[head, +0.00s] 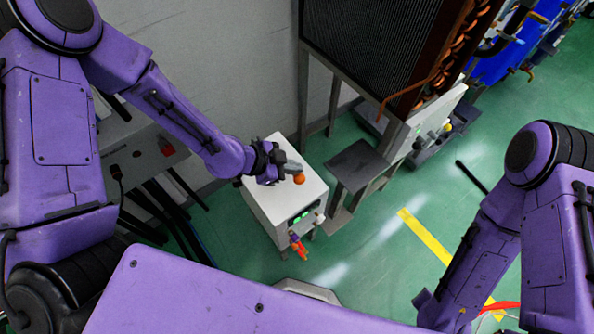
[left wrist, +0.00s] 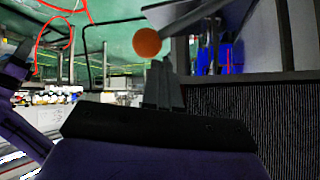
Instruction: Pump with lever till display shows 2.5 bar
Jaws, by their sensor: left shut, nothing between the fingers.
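A white box-shaped pump unit (head: 262,205) stands on the green floor, with a small green-lit display (head: 301,216) on its front; the digits are too small to read. An orange ball knob (head: 299,178), apparently the lever's end, shows over the unit's top. My left gripper (head: 291,167) is above the unit, shut and empty, with its fingertips close to the knob; I cannot tell whether they touch. In the left wrist view the knob (left wrist: 147,42) is just beyond the shut fingers (left wrist: 160,72). My right arm is at the right; its gripper is not clearly visible.
A dark finned radiator (head: 370,40) on a metal frame stands behind the unit. A small dark-topped stand (head: 357,165) is right beside it. A grey wall (head: 215,70) is behind my left arm. Green floor with a yellow stripe (head: 425,235) is open at right.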

